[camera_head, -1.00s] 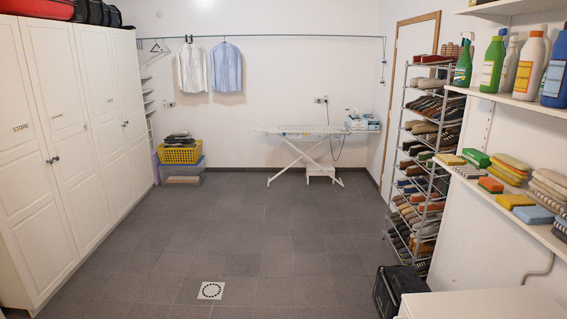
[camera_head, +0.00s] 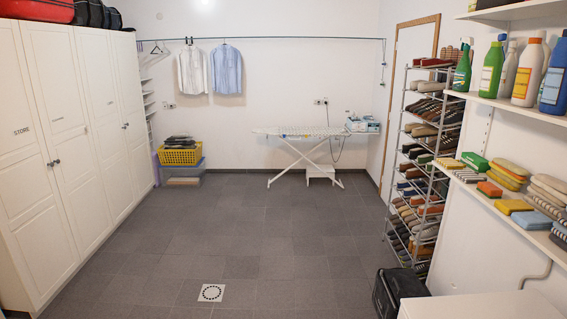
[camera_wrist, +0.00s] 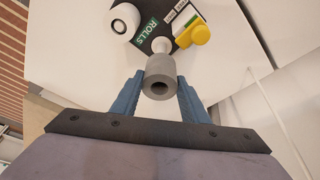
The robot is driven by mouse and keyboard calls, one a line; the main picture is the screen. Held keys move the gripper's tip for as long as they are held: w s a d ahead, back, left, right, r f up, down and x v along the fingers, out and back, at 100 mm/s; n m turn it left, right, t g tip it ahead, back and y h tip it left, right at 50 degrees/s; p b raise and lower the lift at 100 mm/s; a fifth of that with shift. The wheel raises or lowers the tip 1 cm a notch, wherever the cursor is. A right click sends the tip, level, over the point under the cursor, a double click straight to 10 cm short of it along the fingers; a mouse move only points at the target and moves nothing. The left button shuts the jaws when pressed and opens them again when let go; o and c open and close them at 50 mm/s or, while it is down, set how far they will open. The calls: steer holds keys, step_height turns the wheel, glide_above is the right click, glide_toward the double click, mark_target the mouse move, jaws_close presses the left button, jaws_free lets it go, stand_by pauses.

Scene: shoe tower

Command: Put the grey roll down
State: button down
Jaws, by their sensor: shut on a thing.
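The grey roll (camera_wrist: 160,72) is between the two blue fingers of my gripper (camera_wrist: 160,84) in the wrist view. The fingers are shut on it from both sides. The open end of the roll, with a dark hole, faces the camera. Beyond its far end is a small white rounded thing (camera_wrist: 160,43), partly hidden by the roll. I cannot tell whether the roll touches that surface. Neither gripper nor roll shows in the head view.
A white roll (camera_wrist: 124,19) stands left of the card, and a yellow thing (camera_wrist: 197,36) is to the right. Bare white surface lies to the left. In the head view, shelves with bottles and sponges (camera_head: 505,205) and a full shoe rack (camera_head: 425,150) line the right side.

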stand_by(0.4)
steer(key=w+a+r+n+b, duration=0.1)
steer(key=w+a+r+b, duration=0.1)
steer(key=w+r+b, duration=0.65)
steer(key=s+a+f+m, duration=0.1)
steer(key=a+f, duration=0.3)
steer(key=a, duration=0.5)
steer(key=s+a+f, duration=0.4)
steer(key=a+f, duration=0.1)
steer(key=a, duration=0.5)
steer(key=shift+s+a+m+b, duration=0.25)
steer(key=shift+s+m+b, duration=0.05)
steer(key=shift+m+b, duration=0.15)
steer(key=shift+f+p, duration=0.7)
steer(key=shift+f, duration=4.35)
steer(key=shift+f, duration=0.1)
